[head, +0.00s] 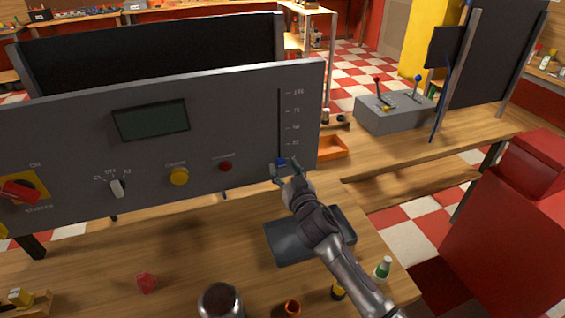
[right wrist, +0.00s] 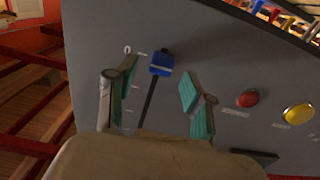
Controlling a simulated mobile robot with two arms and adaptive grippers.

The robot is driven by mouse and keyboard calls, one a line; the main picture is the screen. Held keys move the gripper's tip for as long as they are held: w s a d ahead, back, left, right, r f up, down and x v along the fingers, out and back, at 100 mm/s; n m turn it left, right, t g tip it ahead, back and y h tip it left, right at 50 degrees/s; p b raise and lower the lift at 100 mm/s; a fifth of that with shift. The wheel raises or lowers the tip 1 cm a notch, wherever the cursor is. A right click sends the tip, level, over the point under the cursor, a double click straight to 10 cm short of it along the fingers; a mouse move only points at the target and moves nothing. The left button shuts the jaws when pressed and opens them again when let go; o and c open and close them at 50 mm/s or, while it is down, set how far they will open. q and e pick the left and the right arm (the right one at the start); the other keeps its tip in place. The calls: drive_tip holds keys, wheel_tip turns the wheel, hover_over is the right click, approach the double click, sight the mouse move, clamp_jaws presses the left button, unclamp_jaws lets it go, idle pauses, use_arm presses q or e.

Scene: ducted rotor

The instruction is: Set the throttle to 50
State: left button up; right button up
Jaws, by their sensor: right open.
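The throttle is a slider with a blue knob (head: 281,161) at the low end of a vertical slot in the grey control panel (head: 215,115). Scale marks run beside the slot (head: 279,115), with the highest label at the top. My right gripper (head: 286,170) is at the knob, with its fingers toward the panel. In the right wrist view the blue knob (right wrist: 161,64) shows between the two spread green-padded fingers (right wrist: 155,95), apparently touching neither. The left gripper is not in view.
The panel also carries a dark display (head: 151,120), a red button (head: 225,166), a yellow button (head: 179,177), a selector knob (head: 117,188) and a red starter switch (head: 20,191). A dark flat object (head: 285,242), a bottle (head: 383,268) and a jar (head: 220,300) are on the wooden table below.

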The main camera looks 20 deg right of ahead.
drive_tip(key=shift+w, duration=1.05)
clamp_jaws()
